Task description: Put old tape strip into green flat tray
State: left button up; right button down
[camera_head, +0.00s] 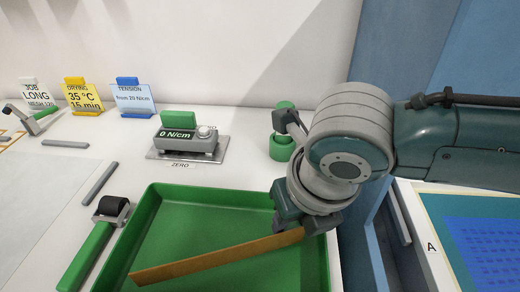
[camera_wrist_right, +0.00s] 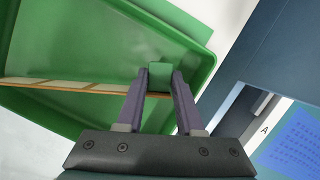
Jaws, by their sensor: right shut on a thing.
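The old tape strip (camera_head: 215,258) is a long, thin brown strip. It lies slantwise over the green flat tray (camera_head: 232,189), its left end near the tray's front left and its right end at my right gripper (camera_head: 290,222). In the right wrist view, my right gripper (camera_wrist_right: 160,75) is shut on a small green block at the end of the strip (camera_wrist_right: 80,87). The strip runs left from the fingers across the tray (camera_wrist_right: 185,30). I cannot tell whether the strip touches the tray floor. My left gripper is not in view.
A roller with a green handle (camera_head: 88,256) lies left of the tray. Sign cards stand at the back left. A blue screen (camera_head: 485,245) is at the right.

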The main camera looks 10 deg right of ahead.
jog(key=shift+f, duration=0.95)
jog(key=c, duration=0.5)
grip_release()
jog(key=shift+c, duration=0.2)
